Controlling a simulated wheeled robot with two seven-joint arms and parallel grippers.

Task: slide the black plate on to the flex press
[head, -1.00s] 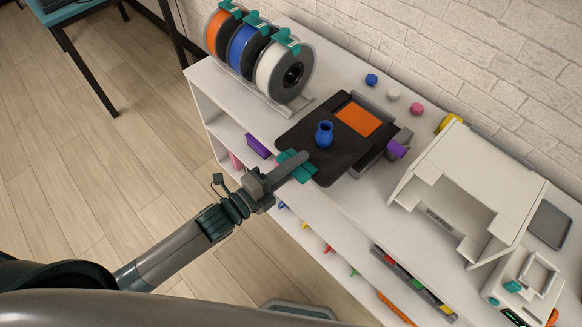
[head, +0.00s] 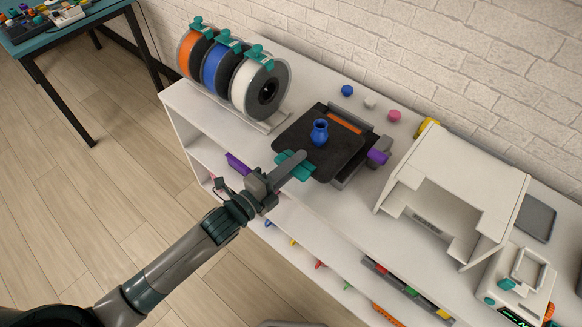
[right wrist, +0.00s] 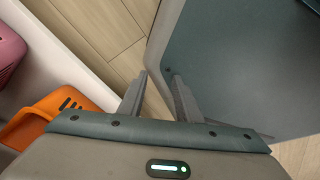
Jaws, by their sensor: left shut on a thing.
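The black plate (head: 338,148) lies flat over the flex press (head: 358,168) on the white shelf top. A small blue vase (head: 319,132) stands upright on the plate. The plate covers most of the press's orange bed (head: 345,123); only a narrow orange strip shows at the far side. The press's purple knob (head: 377,156) sticks out at the right. My left gripper (head: 298,162) is shut on the plate's teal tab (head: 283,158) at the near edge. My right gripper (right wrist: 160,88) shows in the right wrist view, its fingers apart and nothing between them.
Orange, blue and white filament spools (head: 262,88) stand on a rack left of the press. A white printer-like machine (head: 455,190) stands to the right. Small balls (head: 370,103) lie behind. An orange bin (right wrist: 50,115) shows in the right wrist view.

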